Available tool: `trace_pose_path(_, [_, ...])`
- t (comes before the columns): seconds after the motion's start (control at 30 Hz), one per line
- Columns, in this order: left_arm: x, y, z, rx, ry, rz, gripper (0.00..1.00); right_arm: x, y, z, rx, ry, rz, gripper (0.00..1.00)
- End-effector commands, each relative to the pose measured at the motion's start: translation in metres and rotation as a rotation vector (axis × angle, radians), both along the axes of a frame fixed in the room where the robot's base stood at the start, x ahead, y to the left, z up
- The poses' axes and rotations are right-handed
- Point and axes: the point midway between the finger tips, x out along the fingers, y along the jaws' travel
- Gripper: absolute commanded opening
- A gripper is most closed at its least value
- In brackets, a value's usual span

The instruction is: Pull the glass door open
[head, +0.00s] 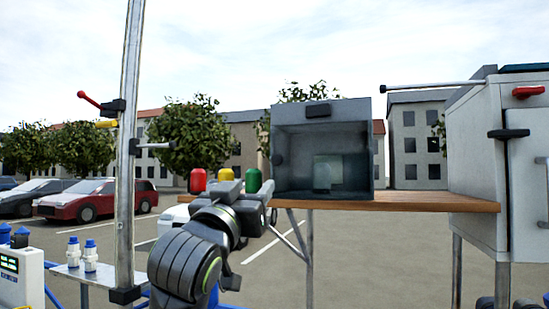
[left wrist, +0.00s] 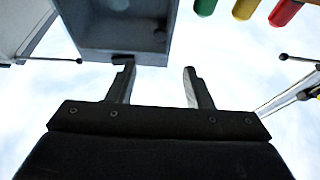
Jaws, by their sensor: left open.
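A grey box with a glass front, the glass door (head: 300,160), stands on a wooden shelf. Something pale shows dimly inside. My left gripper (head: 266,212) is in front of and below the box's lower left corner. In the left wrist view, the left gripper (left wrist: 158,80) is open with nothing between its fingers. The box's front (left wrist: 115,25) lies beyond the left finger, whose tip appears close to the dark block (left wrist: 123,59). My right gripper is not in view.
The wooden shelf (head: 430,202) runs right to a large grey cabinet (head: 475,150). Red, yellow and green capped things (head: 198,180) hang or stand left of the box. A metal post (head: 128,150) with levers rises at left. Parked cars are far behind.

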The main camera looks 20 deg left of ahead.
Motion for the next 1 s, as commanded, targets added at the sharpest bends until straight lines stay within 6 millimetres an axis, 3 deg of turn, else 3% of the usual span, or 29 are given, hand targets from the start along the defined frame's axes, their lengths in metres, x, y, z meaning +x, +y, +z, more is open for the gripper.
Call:
trace_pose_path(0.03, [0.011,0.0,0.009,-0.001,0.006,0.001,0.46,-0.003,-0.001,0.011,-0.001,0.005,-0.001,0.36])
trace_pose_path(0.6, [0.111,-0.004,0.05,0.001,0.004,0.001,0.46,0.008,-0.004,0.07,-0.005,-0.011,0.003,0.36])
trace_pose_path(0.8, [0.127,-0.004,0.054,0.001,0.002,0.001,0.46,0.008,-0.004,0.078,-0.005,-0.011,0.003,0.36])
trace_pose_path(1.0, [0.131,-0.004,0.055,0.001,0.0,0.0,0.46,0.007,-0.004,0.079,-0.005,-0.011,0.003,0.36])
